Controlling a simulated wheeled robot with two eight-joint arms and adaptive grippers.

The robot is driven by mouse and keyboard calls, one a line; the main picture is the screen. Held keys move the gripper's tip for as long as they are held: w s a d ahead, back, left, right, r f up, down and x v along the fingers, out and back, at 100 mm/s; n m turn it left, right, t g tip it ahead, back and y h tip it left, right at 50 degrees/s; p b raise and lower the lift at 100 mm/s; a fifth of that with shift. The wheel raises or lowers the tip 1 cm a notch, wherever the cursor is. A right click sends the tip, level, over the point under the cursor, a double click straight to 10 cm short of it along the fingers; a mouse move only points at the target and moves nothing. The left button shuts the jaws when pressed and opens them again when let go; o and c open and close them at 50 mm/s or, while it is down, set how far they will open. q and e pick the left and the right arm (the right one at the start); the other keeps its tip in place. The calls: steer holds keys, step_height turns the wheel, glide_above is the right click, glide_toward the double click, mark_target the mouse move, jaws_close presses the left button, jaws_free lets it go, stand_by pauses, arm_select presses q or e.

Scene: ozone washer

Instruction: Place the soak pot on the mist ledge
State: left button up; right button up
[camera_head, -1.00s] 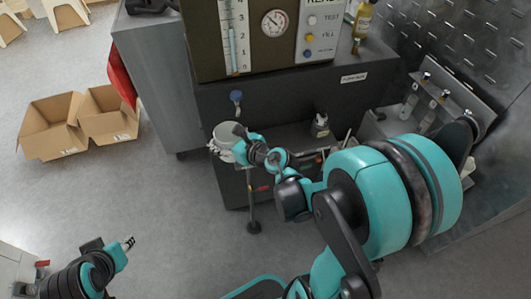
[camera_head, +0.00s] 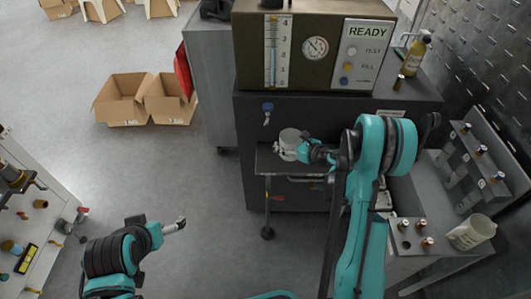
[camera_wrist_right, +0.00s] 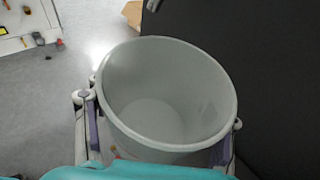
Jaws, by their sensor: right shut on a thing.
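The soak pot (camera_head: 291,139) is a pale grey, round, open-topped pot. It is upright and looks empty in the right wrist view (camera_wrist_right: 165,95). My right gripper (camera_head: 290,152) is shut on it, with fingers on both sides of its wall. The mist ledge, a dark shelf (camera_head: 265,160) on the machine's front, lies under the pot in the head view. I cannot tell whether the pot touches it. My left gripper (camera_head: 175,227) hangs over the floor at lower left, apart from the ledge; its finger opening is unclear.
A blue-handled tap (camera_head: 267,107) sticks out just left of the pot. The machine (camera_head: 310,45) with a gauge and READY panel stands behind. A white jug (camera_head: 473,233) stands at right. Cardboard boxes (camera_head: 122,100) lie on the floor at left, with open floor between.

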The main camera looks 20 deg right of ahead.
steer(key=w+a+f+b, duration=0.1)
steer(key=w+a+f, duration=0.1)
steer(key=w+a+f+b, duration=0.1)
steer(key=w+a+f, duration=0.1)
steer(key=w, duration=0.1)
steer(key=w+a+f+b, duration=0.1)
steer(key=w+a+f, duration=0.1)
steer(key=w, duration=0.1)
steer(key=shift+a+f, duration=0.25)
steer(key=shift+a, duration=0.15)
steer(key=shift+f+b, duration=0.9)
steer(key=shift+f, duration=1.1)
steer(key=shift+r, duration=0.1)
steer(key=o, duration=1.3)
steer(key=shift+o, duration=0.2)
